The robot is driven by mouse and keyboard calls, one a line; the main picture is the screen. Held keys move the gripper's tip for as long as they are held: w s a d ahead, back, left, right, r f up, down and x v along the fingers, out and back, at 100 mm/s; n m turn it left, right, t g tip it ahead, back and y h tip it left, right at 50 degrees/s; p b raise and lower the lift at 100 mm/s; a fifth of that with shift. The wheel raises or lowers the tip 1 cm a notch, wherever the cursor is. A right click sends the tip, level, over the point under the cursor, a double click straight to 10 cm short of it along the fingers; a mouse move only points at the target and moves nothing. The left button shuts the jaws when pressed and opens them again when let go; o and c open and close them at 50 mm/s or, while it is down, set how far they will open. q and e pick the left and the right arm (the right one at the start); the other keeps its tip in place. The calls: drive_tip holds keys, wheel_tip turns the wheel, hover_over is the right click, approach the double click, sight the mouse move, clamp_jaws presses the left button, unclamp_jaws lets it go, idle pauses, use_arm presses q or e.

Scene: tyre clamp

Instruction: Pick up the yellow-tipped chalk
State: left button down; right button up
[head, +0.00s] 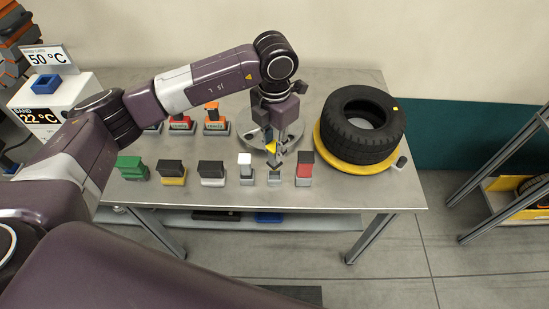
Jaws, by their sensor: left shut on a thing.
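My left gripper (273,152) is over the table, in front of the round grey plate, with its fingers pointing down. It is shut on a small piece with a yellow end, the yellow-tipped chalk (271,148). The fingers hide much of the chalk. It is just behind the front row of small holders, and I cannot tell whether it is clear of the holder (274,178) below. My right gripper is not in view.
A tyre (362,118) lies on a yellow ring (345,160) at the right. Several small coloured blocks in holders, such as a green one (131,163) and a red-topped one (304,160), line the front of the metal table (340,190). Orange (215,118) and red (180,121) ones stand behind.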

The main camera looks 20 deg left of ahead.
use_arm(q)
wheel_tip(320, 180, up, 15)
drive_tip(key=b, duration=0.2)
drive_tip(key=shift+f, duration=0.2)
drive_tip(key=c, duration=2.4)
unclamp_jaws()
clamp_jaws()
